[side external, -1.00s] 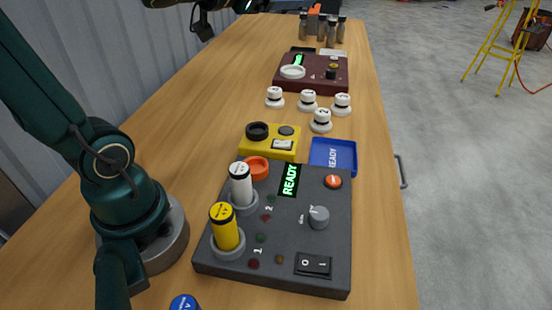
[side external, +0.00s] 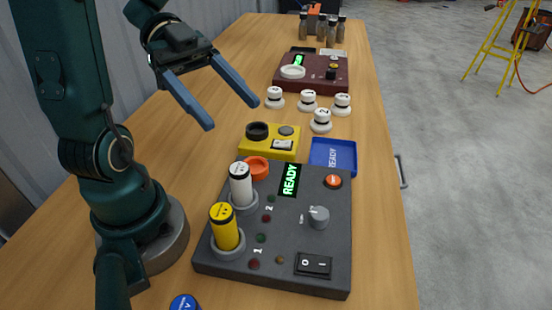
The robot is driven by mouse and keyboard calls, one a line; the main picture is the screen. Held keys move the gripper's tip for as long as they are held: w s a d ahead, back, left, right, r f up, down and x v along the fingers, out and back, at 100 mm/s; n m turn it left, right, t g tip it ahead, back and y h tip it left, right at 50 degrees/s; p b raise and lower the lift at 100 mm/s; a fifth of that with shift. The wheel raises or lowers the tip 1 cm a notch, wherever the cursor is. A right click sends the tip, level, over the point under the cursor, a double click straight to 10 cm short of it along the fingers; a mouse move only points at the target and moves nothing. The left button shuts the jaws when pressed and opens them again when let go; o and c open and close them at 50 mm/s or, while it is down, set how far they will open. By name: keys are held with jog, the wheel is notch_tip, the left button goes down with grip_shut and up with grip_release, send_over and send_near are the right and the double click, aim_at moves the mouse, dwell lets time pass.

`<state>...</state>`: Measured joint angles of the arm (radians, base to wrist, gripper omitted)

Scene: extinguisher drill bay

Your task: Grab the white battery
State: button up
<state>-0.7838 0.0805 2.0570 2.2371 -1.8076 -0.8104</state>
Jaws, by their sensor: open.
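The white battery (side external: 240,183) stands upright in the rear socket, marked 2, of the dark grey panel (side external: 283,268). A yellow battery (side external: 223,227) stands upright in the front socket, marked 1. My gripper (side external: 233,116) is open and empty, with two blue fingers spread apart. It is in the air above the table, behind the white battery and apart from it. The panel's display (side external: 289,180) reads READY in green.
An orange ring (side external: 257,168) lies close behind the white battery. A yellow box (side external: 269,143) and a blue tray (side external: 347,155) stand behind the panel. Several white knobs (side external: 307,101) and a dark red panel (side external: 312,75) are farther back. A blue cylinder (side external: 184,302) is at the front edge.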

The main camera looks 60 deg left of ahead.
aim_at(248, 192)
notch_tip(248, 192, down, 14)
jog(key=shift+w+d+r, duration=0.1)
jog(key=shift+d+r, duration=0.05)
jog(key=shift+r, duration=0.05)
jog(key=shift+x, duration=2.45)
grip_shut()
